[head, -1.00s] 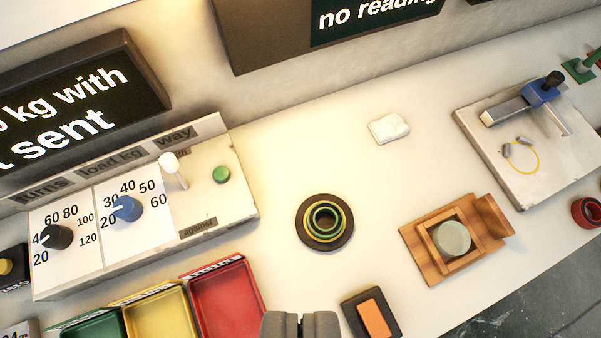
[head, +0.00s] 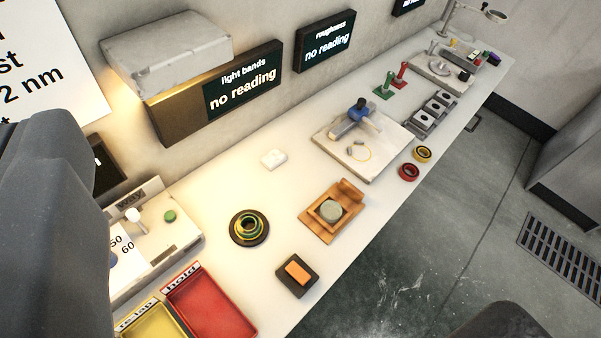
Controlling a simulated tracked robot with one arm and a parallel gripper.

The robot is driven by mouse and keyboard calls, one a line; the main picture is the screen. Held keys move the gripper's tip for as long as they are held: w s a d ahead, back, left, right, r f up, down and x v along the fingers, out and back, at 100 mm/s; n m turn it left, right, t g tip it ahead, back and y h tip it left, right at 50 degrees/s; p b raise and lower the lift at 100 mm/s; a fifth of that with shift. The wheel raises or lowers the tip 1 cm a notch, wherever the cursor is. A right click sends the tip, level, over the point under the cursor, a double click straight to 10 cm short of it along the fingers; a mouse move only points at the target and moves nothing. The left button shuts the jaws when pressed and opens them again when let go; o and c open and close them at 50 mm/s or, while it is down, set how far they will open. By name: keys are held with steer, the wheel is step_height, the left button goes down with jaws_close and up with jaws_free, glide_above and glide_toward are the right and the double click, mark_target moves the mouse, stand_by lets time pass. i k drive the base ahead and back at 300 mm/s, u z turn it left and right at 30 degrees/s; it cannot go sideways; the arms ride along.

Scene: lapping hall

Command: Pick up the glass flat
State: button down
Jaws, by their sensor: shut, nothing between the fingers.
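A pale grey-green disc (head: 330,210), which looks like the glass flat, lies in a square wooden holder (head: 318,231) right of the middle of the bench. Its top face is uncovered and nothing touches it from above. The holder has a raised wooden block at its far right side. My gripper's fingers do not show in the present view. Large dark parts, apparently of my own arm, fill the left edge and the bottom right corner, well apart from the disc.
Near the holder are a dark round stand with green and yellow rings (head: 249,228), an orange-topped black block (head: 297,271) and a white block (head: 273,158). A red tray (head: 209,305) lies in front. A grey plate (head: 345,150) with a blue-knobbed tool is beyond. Bare bench surrounds the holder.

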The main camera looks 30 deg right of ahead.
mark_target(331, 212)
steer(key=z, duration=0.7)
steer(key=k, duration=0.8)
steer(key=z, duration=0.15)
